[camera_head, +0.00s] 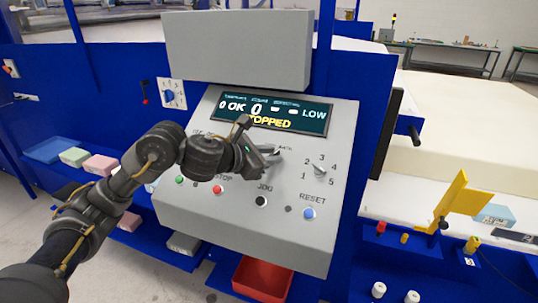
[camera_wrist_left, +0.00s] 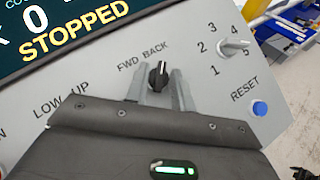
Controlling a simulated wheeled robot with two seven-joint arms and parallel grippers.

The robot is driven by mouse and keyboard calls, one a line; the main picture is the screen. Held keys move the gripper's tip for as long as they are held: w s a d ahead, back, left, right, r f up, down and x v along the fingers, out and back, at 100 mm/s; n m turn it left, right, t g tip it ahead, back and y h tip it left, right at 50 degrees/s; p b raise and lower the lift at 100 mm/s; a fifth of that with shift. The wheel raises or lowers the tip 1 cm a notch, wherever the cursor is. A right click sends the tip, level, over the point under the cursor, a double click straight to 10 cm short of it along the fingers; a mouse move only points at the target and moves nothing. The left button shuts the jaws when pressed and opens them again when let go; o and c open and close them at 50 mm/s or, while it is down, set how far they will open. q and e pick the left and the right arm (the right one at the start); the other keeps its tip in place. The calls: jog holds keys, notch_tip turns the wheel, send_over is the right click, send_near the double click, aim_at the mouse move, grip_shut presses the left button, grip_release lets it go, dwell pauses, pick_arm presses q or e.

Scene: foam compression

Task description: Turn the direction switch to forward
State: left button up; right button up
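The direction switch (camera_wrist_left: 158,76) is a small black knob with a white mark, below the labels FWD and BACK. Its white mark leans to the right, towards BACK. My left gripper (camera_wrist_left: 160,92) is open, with one finger on each side of the knob; I cannot tell whether either finger touches it. In the head view my left gripper (camera_head: 268,157) is over the middle of the sloped grey control panel (camera_head: 240,215) and covers most of the switch. The display (camera_head: 270,112) reads STOPPED. My right gripper is not in view.
A numbered selector (camera_head: 318,170) and a blue RESET button (camera_head: 309,213) are to the right of the switch. A black JOG button (camera_head: 261,201) and a red STOP button (camera_head: 218,189) are below. A red bin (camera_head: 262,278) stands under the panel.

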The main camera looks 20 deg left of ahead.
pick_arm(q)
jog(key=shift+n, duration=0.5)
jog(key=shift+s+d+n+t+y, duration=0.1)
jog(key=shift+n+t+y, duration=0.4)
jog(key=shift+n+y, duration=0.1)
jog(key=shift+r+n+t+y+p, duration=0.1)
jog(key=shift+n+t+y+p, duration=0.4)
jog(key=shift+n, duration=0.5)
jog(key=n+y+p, duration=0.1)
jog(key=n, duration=0.1)
jog(key=n+y+p, duration=0.1)
jog(key=n, duration=0.1)
jog(key=n+t+y+p, duration=0.1)
jog(key=y, duration=0.1)
jog(key=shift+d+n+p, duration=0.25)
jog(key=shift+n+p, duration=0.15)
jog(key=n+y+p, duration=0.1)
jog(key=n+y, duration=0.1)
jog(key=n, duration=0.1)
jog(key=shift+d+y+p, duration=0.15)
jog(key=shift+y+p, duration=0.15)
jog(key=shift+p, duration=0.05)
jog(key=n+g+y+p, duration=0.1)
jog(key=n+y, duration=0.1)
jog(key=n, duration=0.1)
jog(key=n+g+y, duration=0.1)
jog(key=n, duration=0.2)
jog(key=shift+d+y+p, duration=0.15)
jog(key=shift+y+p, duration=0.25)
jog(key=shift+n, duration=0.4)
